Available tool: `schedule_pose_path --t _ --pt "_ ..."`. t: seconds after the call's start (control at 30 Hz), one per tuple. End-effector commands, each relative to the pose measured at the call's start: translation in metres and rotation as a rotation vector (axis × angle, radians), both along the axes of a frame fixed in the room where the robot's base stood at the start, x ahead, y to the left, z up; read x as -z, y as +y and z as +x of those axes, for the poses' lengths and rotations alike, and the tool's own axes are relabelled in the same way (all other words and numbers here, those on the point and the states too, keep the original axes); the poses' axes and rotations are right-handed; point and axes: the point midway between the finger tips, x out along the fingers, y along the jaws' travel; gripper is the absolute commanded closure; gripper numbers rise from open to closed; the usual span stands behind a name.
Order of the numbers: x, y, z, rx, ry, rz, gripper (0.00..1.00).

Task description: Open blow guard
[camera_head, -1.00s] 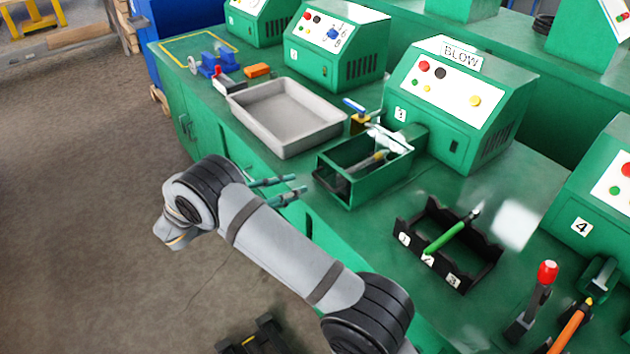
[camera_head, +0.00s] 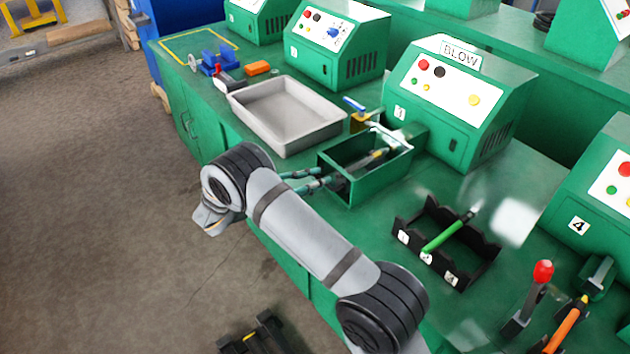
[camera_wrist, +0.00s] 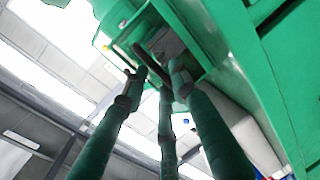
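The blow guard, an open-topped green box (camera_head: 372,180), stands in front of the BLOW machine (camera_head: 455,100). A dark handle (camera_wrist: 150,58) is on its near side; my fingers partly hide it in the head view. A grey and yellow tool (camera_head: 375,158) lies inside the box, and a pale nozzle (camera_head: 388,135) reaches over it. My gripper (camera_head: 328,183) is at the handle. In the wrist view my gripper's fingers (camera_wrist: 160,80) are apart, with the handle between or just beyond their tips. Whether they touch it is not clear.
A grey tray (camera_head: 288,112) stands left of the guard. A black rack (camera_head: 450,245) with a green-handled tool is to the right. A red-knobbed lever (camera_head: 540,285) stands at the far right.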

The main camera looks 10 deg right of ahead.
Motion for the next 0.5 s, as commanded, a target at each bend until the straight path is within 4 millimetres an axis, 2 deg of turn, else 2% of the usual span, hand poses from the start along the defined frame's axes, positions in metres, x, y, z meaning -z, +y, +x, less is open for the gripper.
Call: schedule_pose_path --t 0.4,0.5 --pt "0.0000 0.0003 0.0000 0.000 0.001 0.000 0.99" --pt "0.0000 0.0004 -0.0001 0.000 0.001 0.000 1.00"
